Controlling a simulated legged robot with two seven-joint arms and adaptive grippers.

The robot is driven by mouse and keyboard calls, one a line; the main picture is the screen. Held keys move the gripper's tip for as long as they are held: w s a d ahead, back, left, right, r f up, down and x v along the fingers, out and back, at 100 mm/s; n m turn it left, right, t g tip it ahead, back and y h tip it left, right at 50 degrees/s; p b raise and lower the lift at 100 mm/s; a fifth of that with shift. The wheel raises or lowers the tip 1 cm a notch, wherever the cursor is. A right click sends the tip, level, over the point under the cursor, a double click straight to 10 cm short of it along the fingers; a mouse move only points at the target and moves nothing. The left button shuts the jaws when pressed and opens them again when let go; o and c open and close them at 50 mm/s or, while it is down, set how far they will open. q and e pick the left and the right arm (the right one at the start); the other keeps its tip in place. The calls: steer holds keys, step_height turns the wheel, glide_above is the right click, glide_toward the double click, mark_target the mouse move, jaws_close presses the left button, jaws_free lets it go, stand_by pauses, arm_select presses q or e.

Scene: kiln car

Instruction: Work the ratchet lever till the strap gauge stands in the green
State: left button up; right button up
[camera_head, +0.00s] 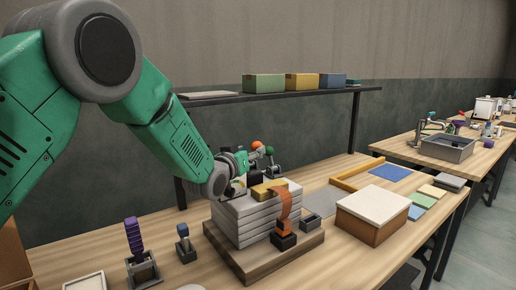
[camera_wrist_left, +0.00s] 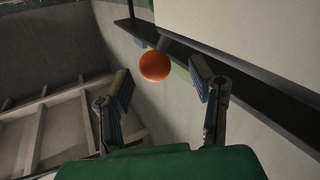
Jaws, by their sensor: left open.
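A stack of pale grey slabs (camera_head: 240,219) sits on a wooden base board (camera_head: 250,262), with an orange strap (camera_head: 284,205) coming down its front. A yellow block (camera_head: 268,189) lies on top near the strap. An orange ball knob (camera_head: 257,146) stands behind the stack. My left gripper (camera_head: 243,163) is beside this knob, above the stack's back left. In the left wrist view, the open fingers of my left gripper (camera_wrist_left: 160,78) have the orange knob (camera_wrist_left: 155,66) between or just beyond their tips. No contact shows. I cannot make out the gauge or its reading.
A lidded brown box (camera_head: 373,216) stands right of the stack. A purple-handled tool (camera_head: 134,238) and a blue-topped holder (camera_head: 185,243) stand at left. A dark shelf (camera_head: 290,96) with boxes runs behind. A green ball (camera_head: 269,151) is close to the knob.

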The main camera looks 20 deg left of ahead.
mark_target(253, 149)
arm_select(q)
steer(key=w, duration=0.2)
steer(key=shift+w+a, duration=0.1)
steer(key=shift+w, duration=0.3)
steer(key=shift+w+d, duration=0.35)
steer(key=shift+d, duration=0.45)
steer(key=shift+d+r, duration=0.15)
steer(key=shift+d, duration=0.3)
steer(key=shift+a, duration=0.35)
steer(key=c, duration=0.9)
steer(key=shift+a+f, duration=0.2)
steer(key=shift+a, duration=0.35)
jaws_close()
steer(key=shift+d, duration=0.1)
